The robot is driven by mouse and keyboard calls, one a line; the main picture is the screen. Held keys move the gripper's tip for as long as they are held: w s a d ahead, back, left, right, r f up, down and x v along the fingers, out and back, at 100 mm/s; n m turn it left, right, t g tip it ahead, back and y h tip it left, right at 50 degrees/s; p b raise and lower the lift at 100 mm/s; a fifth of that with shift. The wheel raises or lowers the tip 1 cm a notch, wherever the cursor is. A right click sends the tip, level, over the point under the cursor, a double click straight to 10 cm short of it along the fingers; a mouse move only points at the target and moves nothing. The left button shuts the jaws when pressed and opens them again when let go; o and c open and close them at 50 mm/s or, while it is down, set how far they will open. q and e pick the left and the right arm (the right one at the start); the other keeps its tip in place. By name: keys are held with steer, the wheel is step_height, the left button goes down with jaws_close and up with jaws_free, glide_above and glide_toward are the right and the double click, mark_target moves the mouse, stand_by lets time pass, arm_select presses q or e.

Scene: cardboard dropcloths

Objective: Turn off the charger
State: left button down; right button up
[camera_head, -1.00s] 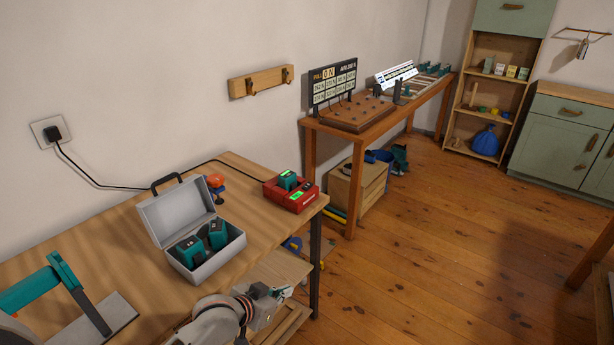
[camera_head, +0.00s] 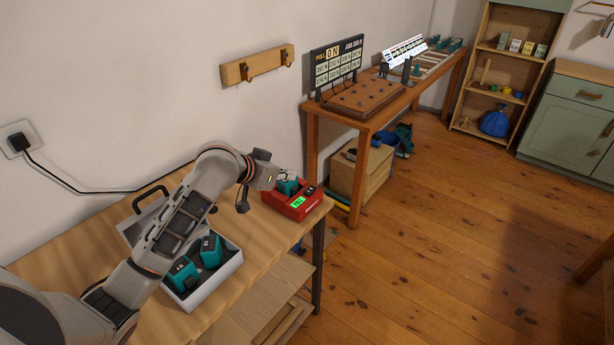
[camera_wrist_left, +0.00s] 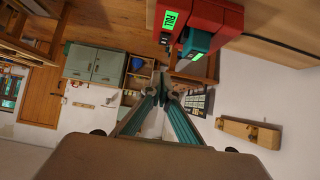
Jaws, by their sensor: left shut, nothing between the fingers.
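The red charger (camera_head: 291,204) sits at the right end of the near table, with a lit green display and a teal battery (camera_head: 287,186) in it. In the left wrist view the charger (camera_wrist_left: 225,15) is at the top, and its display reads FULL. My left gripper (camera_head: 272,179) is just left of the charger in the head view, and my arm hides part of the charger. In the left wrist view the fingers (camera_wrist_left: 168,96) are shut and empty, apart from the charger. My right gripper is not in view.
A grey case (camera_head: 222,274) with teal batteries stands open under my arm. A black plug (camera_head: 20,142) sits in the wall socket, its cable running along the table. A wooden rack (camera_head: 257,67) hangs on the wall. A second table (camera_head: 379,120) stands behind, with clear floor at right.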

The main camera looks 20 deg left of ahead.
arm_select(q)
glide_above(308, 192)
steer(key=s, duration=0.1)
step_height(308, 192, down, 5)
steer(key=shift+s+a+f, duration=0.1)
steer(key=shift+a, duration=0.05)
steer(key=shift+w+f, duration=0.2)
steer(key=shift+f, duration=0.4)
steer(key=shift+w+f, duration=0.2)
steer(key=shift+f, duration=0.4)
steer(key=shift+w+f, duration=0.1)
steer(key=shift+f, duration=0.9)
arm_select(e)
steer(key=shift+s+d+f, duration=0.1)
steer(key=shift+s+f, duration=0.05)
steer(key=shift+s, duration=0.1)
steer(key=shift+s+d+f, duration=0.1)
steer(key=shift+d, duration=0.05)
